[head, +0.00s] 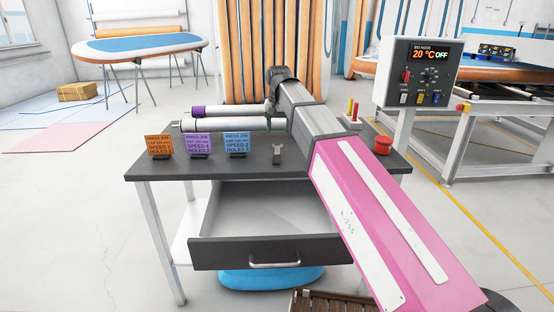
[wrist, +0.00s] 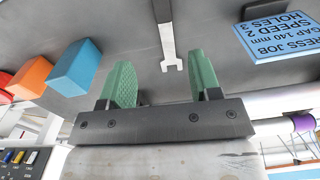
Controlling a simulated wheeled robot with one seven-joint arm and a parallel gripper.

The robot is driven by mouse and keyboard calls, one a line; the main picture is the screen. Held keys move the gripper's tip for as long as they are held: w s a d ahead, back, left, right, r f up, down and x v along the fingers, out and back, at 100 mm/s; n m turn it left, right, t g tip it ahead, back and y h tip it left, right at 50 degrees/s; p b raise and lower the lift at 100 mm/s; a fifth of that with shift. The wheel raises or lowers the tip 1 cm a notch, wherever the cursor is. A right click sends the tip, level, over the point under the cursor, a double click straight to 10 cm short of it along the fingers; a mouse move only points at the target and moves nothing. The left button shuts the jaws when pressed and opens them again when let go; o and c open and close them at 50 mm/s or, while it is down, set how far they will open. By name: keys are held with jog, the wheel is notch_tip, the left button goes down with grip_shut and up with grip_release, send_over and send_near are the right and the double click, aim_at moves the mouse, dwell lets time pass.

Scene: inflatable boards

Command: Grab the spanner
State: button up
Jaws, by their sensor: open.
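The spanner (head: 277,155) is a small grey tool on the dark top of the workbench (head: 255,168), just right of the blue card. It also shows in the wrist view (wrist: 167,40), its forked end pointing toward my gripper. My gripper (wrist: 161,60) has two green ridged fingers spread apart with nothing held between them. The forked end appears in the gap between the fingers in the picture, nearer the right one. I cannot tell the remaining distance or any contact.
Orange (head: 159,146), purple (head: 198,145) and blue (head: 236,143) job cards stand left of the spanner. Rolls (head: 225,124) lie behind them. A red button (head: 383,145) is at the right. The bench's empty drawer (head: 250,252) is pulled out. Blue (wrist: 75,66) and orange (wrist: 31,77) blocks sit beside my gripper.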

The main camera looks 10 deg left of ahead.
aim_at(277, 155)
jog(key=f, duration=1)
jog(key=shift+s+a+f, duration=0.15)
jog(key=shift+a+f, duration=0.1)
jog(key=shift+f, duration=0.1)
grip_shut()
